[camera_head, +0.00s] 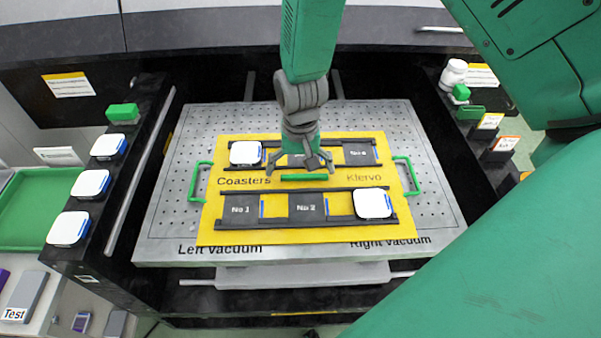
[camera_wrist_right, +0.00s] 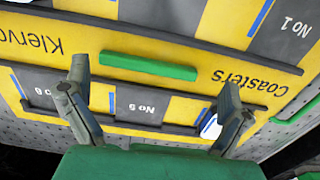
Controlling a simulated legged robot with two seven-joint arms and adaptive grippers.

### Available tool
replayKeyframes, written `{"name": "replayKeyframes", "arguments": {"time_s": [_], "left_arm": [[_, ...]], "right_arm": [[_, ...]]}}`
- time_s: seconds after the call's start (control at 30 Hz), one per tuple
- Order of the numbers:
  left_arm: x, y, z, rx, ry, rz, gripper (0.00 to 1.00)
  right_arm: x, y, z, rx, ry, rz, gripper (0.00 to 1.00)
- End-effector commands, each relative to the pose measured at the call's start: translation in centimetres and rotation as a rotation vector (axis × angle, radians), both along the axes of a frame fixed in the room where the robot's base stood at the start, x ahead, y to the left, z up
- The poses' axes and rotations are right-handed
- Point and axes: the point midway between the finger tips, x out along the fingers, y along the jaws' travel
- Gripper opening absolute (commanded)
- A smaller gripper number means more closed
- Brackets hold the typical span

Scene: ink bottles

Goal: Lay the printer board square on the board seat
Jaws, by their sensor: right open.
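The printer board (camera_head: 208,228) is yellow with dark numbered slots and the words Coasters and Klervo. It lies on a perforated grey metal plate (camera_head: 165,215), which appears to be the board seat. I cannot tell whether it sits exactly square. A green bar handle (camera_head: 304,177) crosses its middle, and it also shows in the right wrist view (camera_wrist_right: 148,66). Green loops stand at its left side (camera_head: 195,181) and right side (camera_head: 408,176). My right gripper (camera_head: 299,168) is open, its fingers spread above the bar, apparently not holding it. My left gripper is not in view.
White coasters sit on the board at back left (camera_head: 245,152) and front right (camera_head: 373,203). Several more white coasters (camera_head: 88,185) stand on the dark left ledge near a green block (camera_head: 123,112). A white bottle (camera_head: 453,73) stands on the right ledge. The plate is bare around the board.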

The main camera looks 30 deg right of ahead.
Motion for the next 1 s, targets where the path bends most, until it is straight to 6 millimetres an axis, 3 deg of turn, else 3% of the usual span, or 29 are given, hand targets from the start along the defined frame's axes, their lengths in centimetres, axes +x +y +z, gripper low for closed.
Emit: {"name": "replayKeyframes", "arguments": {"time_s": [0.2, 0.43, 0.63, 1.0], "left_arm": [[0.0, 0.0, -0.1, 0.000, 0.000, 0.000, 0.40], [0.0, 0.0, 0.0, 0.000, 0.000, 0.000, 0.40], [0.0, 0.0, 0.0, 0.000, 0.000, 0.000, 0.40], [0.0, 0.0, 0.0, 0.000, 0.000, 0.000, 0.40]], "right_arm": [[0.1, -0.3, 4.9, 0.002, -0.004, -0.002, 1.00], [0.1, -0.2, 8.7, 0.002, -0.001, -0.002, 1.00], [0.0, 0.0, 9.9, 0.001, 0.001, -0.001, 1.00], [0.0, -0.1, 9.9, 0.001, 0.002, -0.001, 1.00]]}}
